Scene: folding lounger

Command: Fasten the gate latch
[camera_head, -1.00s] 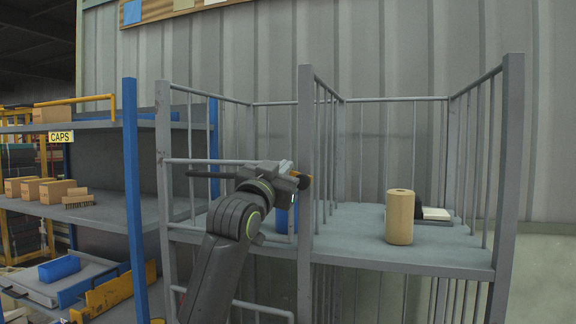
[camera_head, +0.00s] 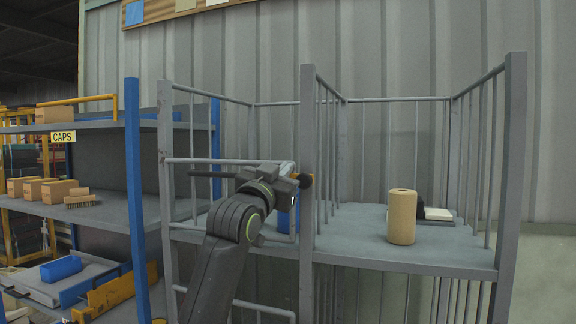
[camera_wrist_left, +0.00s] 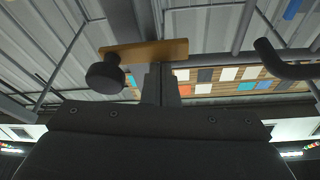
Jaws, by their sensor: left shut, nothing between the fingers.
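The gate latch is a brass-coloured bar (camera_wrist_left: 170,49) with a dark round knob (camera_wrist_left: 105,74) at its left end in the left wrist view. In the head view the knob (camera_head: 307,180) shows small against the middle post (camera_head: 307,110). My left gripper (camera_head: 297,180) is shut and empty beside the latch. In the left wrist view its fingers (camera_wrist_left: 161,85) stand close under the bar, right of the knob; I cannot tell whether they touch. The grey gate (camera_head: 225,161) spans the left bay, its top rail reaching near the middle post. My arm hides part of it.
A tan cylinder (camera_head: 402,217) stands on the cage shelf (camera_head: 430,258) to the right. A blue object (camera_head: 286,215) is partly hidden behind my wrist. A blue shelf post (camera_head: 134,190) rises at left. A dark curved bar (camera_wrist_left: 285,68) shows in the left wrist view.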

